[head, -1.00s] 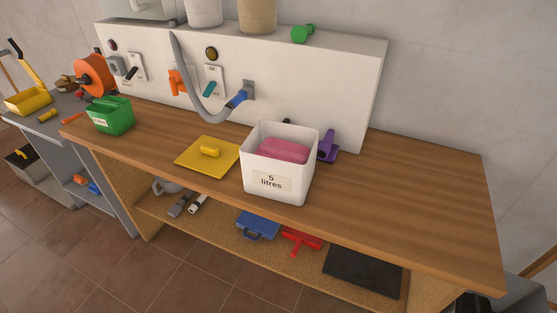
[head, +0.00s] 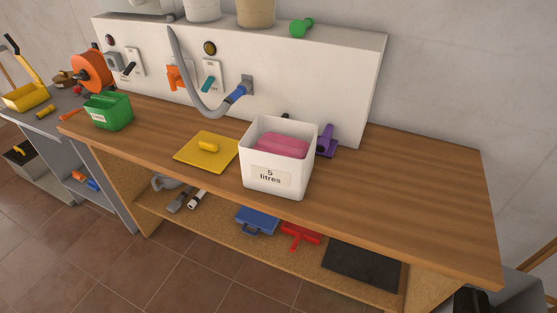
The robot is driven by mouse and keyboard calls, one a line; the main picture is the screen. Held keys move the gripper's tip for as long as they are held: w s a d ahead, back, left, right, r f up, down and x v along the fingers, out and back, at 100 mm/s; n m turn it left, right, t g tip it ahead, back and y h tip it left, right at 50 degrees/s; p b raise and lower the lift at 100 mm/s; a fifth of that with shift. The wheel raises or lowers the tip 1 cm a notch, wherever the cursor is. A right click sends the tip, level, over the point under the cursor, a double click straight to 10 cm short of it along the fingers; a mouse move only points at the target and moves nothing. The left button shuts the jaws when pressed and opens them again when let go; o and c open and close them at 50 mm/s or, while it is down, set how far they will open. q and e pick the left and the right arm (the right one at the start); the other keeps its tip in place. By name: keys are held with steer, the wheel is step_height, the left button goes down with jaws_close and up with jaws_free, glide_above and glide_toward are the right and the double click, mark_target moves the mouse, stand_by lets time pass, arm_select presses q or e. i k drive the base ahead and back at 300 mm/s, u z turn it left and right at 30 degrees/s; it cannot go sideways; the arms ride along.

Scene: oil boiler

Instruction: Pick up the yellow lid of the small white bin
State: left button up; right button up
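The yellow lid (head: 193,158) lies flat on the wooden worktop, with a raised yellow handle on top. It is just left of the small white bin (head: 270,178), which is labelled "5 litres". The bin is open at the top and holds a pink thing (head: 281,146). The lid and bin look very close together; I cannot tell whether they touch. Neither of my grippers is in view.
The wooden worktop (head: 420,195) is clear to the right of the bin. A green container (head: 108,112) stands at the left and a purple object (head: 327,141) behind the bin. A grey hose (head: 182,72) hangs from the white panel (head: 330,75). A shelf below holds a blue case (head: 257,220).

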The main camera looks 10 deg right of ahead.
mark_target(208, 151)
steer(key=k, duration=0.6)
steer(key=u, duration=0.25)
steer(key=i, duration=1.75)
steer(key=z, duration=0.7)
